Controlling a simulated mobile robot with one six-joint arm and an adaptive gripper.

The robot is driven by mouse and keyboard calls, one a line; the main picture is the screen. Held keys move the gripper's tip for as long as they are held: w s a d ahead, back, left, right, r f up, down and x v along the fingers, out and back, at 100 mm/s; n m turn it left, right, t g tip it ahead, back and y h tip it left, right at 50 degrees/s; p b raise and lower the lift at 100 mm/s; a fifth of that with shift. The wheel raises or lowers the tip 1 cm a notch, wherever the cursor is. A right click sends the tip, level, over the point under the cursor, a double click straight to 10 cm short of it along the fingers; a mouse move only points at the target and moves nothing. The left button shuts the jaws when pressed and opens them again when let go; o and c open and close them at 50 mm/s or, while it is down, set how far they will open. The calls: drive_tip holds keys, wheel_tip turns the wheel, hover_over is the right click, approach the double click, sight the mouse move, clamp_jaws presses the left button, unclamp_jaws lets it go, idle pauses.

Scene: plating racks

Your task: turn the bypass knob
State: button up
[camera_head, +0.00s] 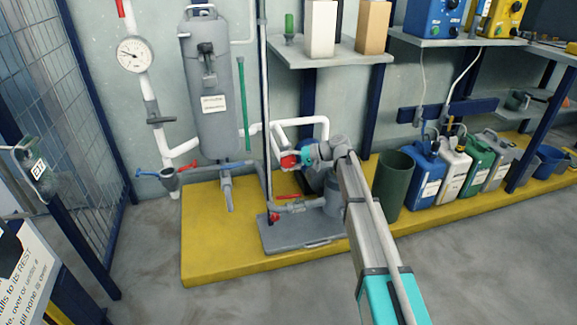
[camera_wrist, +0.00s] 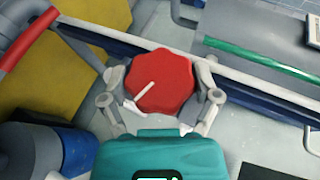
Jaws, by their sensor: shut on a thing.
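The bypass knob (camera_wrist: 161,82) is a red, lobed knob with a white pointer line on its face. In the wrist view it sits in the middle, and the line runs from near the centre toward the lower left. In the head view the knob (camera_head: 289,161) shows as a small red shape on the white pipework. My gripper (camera_wrist: 165,95) has one finger on each side of the knob and is shut on it. In the head view my gripper (camera_head: 303,156) reaches the knob from the right, and its fingers are hard to make out.
A grey tank (camera_head: 212,110) stands behind on the left, with a pressure gauge (camera_head: 134,54) beside it. A grey pump base (camera_head: 300,235) lies below on the yellow platform (camera_head: 215,265). A dark green bin (camera_head: 394,187) and several canisters stand to the right. The floor in front is clear.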

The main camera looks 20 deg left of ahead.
idle(0.4)
drive_tip(key=o, duration=1)
drive_tip(key=shift+c, duration=0.2)
drive_tip(key=shift+r+h+p, duration=0.15)
drive_tip(key=shift+h+p, duration=0.25)
drive_tip(key=shift+p, duration=0.45)
